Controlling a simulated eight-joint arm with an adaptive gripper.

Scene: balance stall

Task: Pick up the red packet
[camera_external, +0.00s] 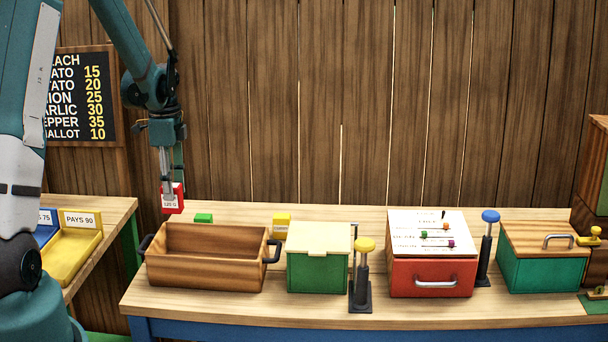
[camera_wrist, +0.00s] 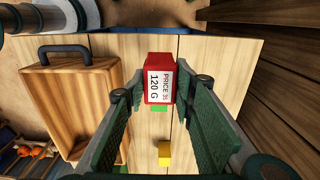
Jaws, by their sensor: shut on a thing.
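The red packet (camera_external: 173,198) has a white label and is held up near the back left of the table, behind the wooden tray. In the wrist view the red packet (camera_wrist: 159,80) sits between the fingertips, with its label reading "PRICE 35" and "120 G". My gripper (camera_external: 171,185) is shut on it. In the wrist view the two green fingers of my gripper (camera_wrist: 158,92) reach to either side of the packet. The packet looks raised off the table; the exact gap below it is hard to tell.
A green block (camera_external: 203,218) and a yellow block (camera_external: 282,222) lie at the back of the table. The wooden tray (camera_external: 206,277), a green box (camera_external: 318,272), a red drawer box (camera_external: 431,280) and a green box with wooden lid (camera_external: 541,272) stand in front.

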